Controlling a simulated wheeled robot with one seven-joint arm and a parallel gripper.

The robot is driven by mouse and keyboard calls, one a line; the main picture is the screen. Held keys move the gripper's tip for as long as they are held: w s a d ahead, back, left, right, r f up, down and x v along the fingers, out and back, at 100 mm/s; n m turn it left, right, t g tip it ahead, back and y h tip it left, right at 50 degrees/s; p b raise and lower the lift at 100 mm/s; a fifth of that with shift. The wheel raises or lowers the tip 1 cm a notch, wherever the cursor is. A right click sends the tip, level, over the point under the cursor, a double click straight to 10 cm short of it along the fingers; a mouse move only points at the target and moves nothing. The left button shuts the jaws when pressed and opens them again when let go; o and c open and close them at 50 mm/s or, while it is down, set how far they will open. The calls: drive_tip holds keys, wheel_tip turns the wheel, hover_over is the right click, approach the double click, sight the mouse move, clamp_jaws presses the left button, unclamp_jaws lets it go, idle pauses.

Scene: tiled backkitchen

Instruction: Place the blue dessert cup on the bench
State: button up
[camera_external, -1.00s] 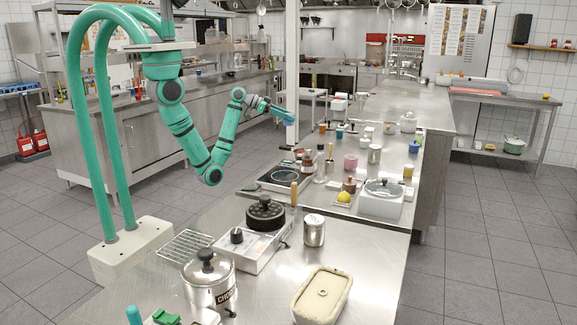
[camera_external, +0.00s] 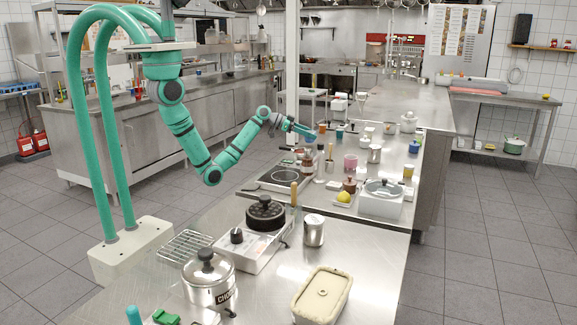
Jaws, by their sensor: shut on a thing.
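My gripper (camera_external: 300,129) is at the end of the green arm, above the left edge of the steel bench (camera_external: 376,262). It is shut on a small blue thing, apparently the blue dessert cup (camera_external: 310,135), which looks tilted and raised above the bench top. The fingers and the cup are very small here, so the exact grip cannot be made out. A blue cup (camera_external: 339,132) and a blue pot (camera_external: 414,147) stand farther back and to the right.
Bottles, a pink cup (camera_external: 350,163), a metal can (camera_external: 374,154) and a white cooker (camera_external: 381,200) crowd the bench near the gripper. A hot plate (camera_external: 285,175) lies below. A white post (camera_external: 292,70) rises behind. The front right bench top has bare room.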

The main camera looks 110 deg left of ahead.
drive_tip(key=shift+f, duration=0.95)
drive_tip(key=shift+f, duration=0.15)
drive_tip(key=o, duration=1.1)
drive_tip(key=shift+s+r, duration=0.1)
drive_tip(key=shift+r, duration=0.15)
drive_tip(key=v, duration=1.2)
